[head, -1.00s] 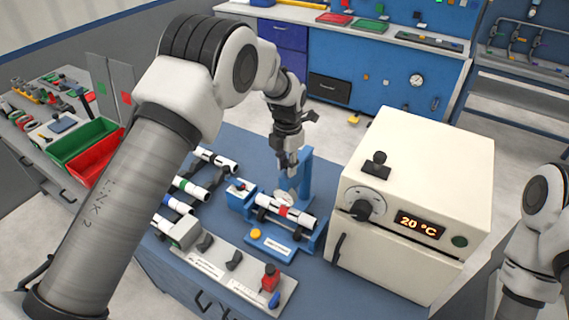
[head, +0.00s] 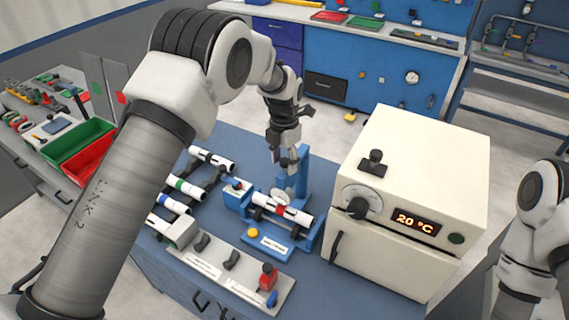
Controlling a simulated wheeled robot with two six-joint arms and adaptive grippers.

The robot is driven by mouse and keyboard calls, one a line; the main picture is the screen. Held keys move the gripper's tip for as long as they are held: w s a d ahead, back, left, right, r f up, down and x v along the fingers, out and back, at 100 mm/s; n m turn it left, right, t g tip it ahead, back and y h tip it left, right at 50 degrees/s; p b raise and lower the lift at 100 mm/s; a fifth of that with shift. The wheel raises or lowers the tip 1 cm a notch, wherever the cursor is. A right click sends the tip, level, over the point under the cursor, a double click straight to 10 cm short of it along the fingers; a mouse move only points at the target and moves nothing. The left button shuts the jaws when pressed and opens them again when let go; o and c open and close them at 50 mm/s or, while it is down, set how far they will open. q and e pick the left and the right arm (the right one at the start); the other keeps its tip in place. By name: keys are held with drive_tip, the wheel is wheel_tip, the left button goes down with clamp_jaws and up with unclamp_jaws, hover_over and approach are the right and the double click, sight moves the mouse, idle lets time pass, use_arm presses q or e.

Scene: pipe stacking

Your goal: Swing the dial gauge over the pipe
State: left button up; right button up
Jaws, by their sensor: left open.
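The dial gauge (head: 281,196) is a small pale round face low beside the blue post (head: 301,172) of the measuring stand. A white pipe with a red band (head: 283,211) lies across the blue stand, just in front of the gauge. My left gripper (head: 284,162) is open and points down right above the gauge, beside the post. I cannot tell whether its fingers touch the gauge or its arm. My right arm shows at the right edge, but its gripper is out of view.
A white oven (head: 410,190) reading 20 °C stands close to the right of the stand. More pipes with coloured bands (head: 186,187) lie on a rack to the left. A grey control panel (head: 225,262) lies in front. Green (head: 84,141) and red bins are further left.

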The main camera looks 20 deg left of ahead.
use_arm(q)
wheel_tip(320, 180, up, 11)
drive_tip(key=shift+f, duration=0.15)
drive_tip(key=shift+d+f, duration=0.1)
